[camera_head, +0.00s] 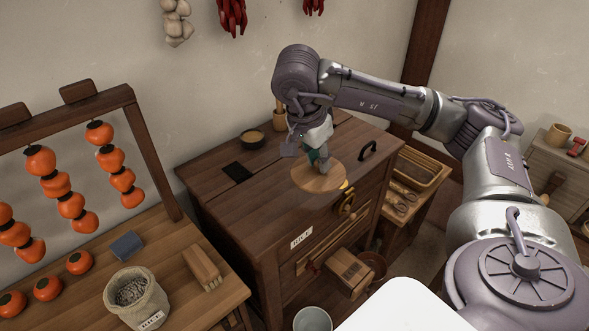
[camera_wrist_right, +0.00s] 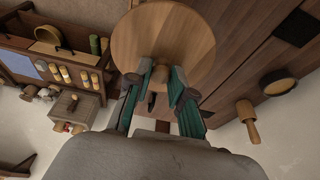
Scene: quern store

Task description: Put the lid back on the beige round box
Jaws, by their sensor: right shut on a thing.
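A round, flat wooden lid (camera_head: 318,178) shows over the front part of the brown chest top. It also fills the top middle of the right wrist view (camera_wrist_right: 165,35). My right gripper (camera_head: 317,160) comes down on it from above. In the right wrist view its two green-sided fingers (camera_wrist_right: 160,80) are closed at the lid's near part; the gripped spot itself is mostly hidden between them. The lid looks about level; I cannot tell its height over the chest. I cannot make out the beige round box; it may be hidden under the lid. My left gripper is not in view.
On the brown chest (camera_head: 215,185) are a dark bowl (camera_head: 252,138), a black plate (camera_head: 237,171) and a black handle (camera_head: 368,151). A drawer box (camera_head: 348,272) juts from its front. A table at left bears a sack (camera_head: 137,297) and persimmon rack (camera_head: 85,115).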

